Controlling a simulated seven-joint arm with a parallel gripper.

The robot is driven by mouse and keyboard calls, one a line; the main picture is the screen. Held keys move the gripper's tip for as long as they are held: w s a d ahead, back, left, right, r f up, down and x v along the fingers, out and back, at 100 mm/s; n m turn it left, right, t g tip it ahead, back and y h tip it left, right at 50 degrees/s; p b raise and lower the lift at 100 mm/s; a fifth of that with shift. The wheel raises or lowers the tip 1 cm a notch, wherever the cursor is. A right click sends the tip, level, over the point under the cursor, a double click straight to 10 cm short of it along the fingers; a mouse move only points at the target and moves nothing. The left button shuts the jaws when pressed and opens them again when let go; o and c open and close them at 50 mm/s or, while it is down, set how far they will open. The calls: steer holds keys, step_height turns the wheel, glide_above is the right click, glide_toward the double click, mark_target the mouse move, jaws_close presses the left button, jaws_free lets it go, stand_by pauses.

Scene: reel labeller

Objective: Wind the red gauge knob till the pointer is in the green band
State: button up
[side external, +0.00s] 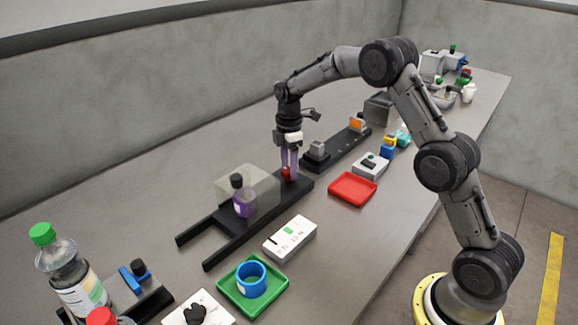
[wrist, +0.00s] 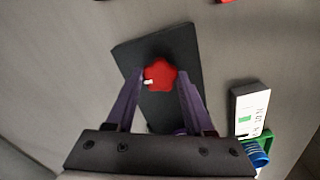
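The red gauge knob (side external: 286,173) stands on the far end of a black base. In the wrist view the knob (wrist: 161,74) is lobed, with a small white mark at its left edge. My gripper (side external: 288,178) points straight down over it. In the wrist view its purple fingers (wrist: 160,78) are apart, one on each side of the knob; I cannot tell whether they touch it. The white gauge box (side external: 290,238) lies in front of the base, with a green band (side external: 289,230) on its face. It also shows in the wrist view (wrist: 249,110). The pointer is too small to read surely.
A purple bottle (side external: 242,200) and a clear box (side external: 236,182) are on the same base, left of my gripper. A green tray (side external: 228,299) holds a blue ring (side external: 251,279). A red tray (side external: 353,189) is to the right. Bare table lies behind the base.

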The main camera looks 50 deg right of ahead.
jaws_close()
